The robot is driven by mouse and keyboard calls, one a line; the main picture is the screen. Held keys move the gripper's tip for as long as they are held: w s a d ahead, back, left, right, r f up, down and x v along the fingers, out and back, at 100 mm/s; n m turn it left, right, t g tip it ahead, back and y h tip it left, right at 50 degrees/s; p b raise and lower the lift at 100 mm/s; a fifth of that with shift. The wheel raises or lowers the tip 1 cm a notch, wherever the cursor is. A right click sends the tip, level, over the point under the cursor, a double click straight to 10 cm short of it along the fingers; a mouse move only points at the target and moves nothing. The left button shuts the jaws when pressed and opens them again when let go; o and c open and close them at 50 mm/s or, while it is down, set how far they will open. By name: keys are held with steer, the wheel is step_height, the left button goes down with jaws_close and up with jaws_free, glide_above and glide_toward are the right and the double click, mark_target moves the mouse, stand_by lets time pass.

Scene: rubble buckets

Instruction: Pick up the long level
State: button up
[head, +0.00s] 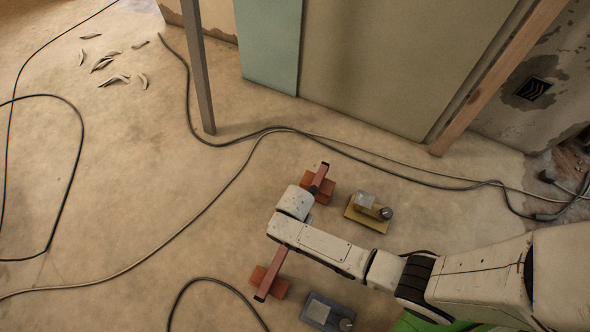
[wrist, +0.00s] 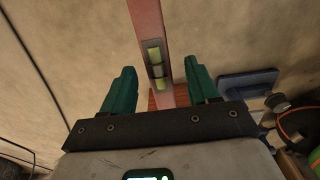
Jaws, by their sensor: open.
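The long level is a narrow red bar (head: 271,274). In the head view it runs under my arm, with its middle hidden and both ends showing over red-brown blocks. In the wrist view the level (wrist: 147,28) runs down from the top edge, with yellow-green vials along it. My gripper (wrist: 159,66) is open, with one green finger on each side of the level. A gap shows between each finger and the bar. In the head view the fingers are hidden beneath my arm.
Red-brown blocks (head: 326,197) and (head: 279,289) lie under the level's ends. A yellow tool (head: 368,222) and a blue-grey tool (head: 320,309) lie to the right. Dark cables (head: 208,205) cross the floor. A post (head: 198,70) and leaning boards (head: 375,60) stand behind. The left floor is mostly clear.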

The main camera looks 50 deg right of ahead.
step_height(320, 180, down, 4)
steer(key=shift+w+r+b, duration=0.1)
steer(key=shift+w+b, duration=0.05)
steer(key=shift+b, duration=0.9)
jaws_close()
